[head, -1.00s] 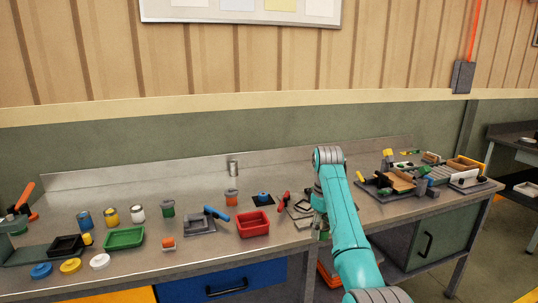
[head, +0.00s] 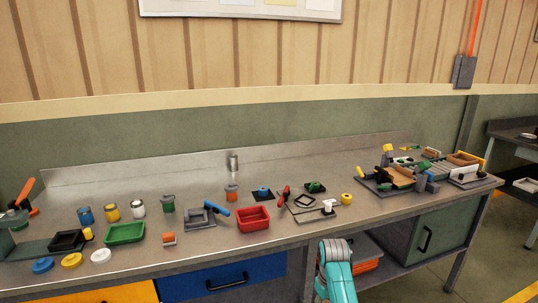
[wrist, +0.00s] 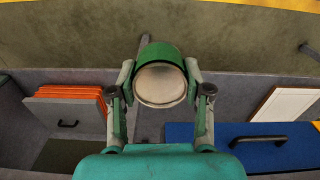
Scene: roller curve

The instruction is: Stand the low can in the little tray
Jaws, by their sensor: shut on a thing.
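My gripper (wrist: 160,74) is shut on a low green can (wrist: 161,84) in the wrist view. One finger is on each side of it, and its round pale end faces the camera. In the head view only my arm shows at the bottom edge; gripper and can are not visible there. Small trays stand on the bench: a black one (head: 54,247), a green one (head: 125,239) and a red one (head: 254,226). I cannot tell which is the little tray. No can is visible in the green or red tray.
Blue (head: 85,216), yellow (head: 111,212) and white (head: 138,209) cans stand behind the trays. Coloured lids lie in front. Clamps and fixtures crowd the bench's right half.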

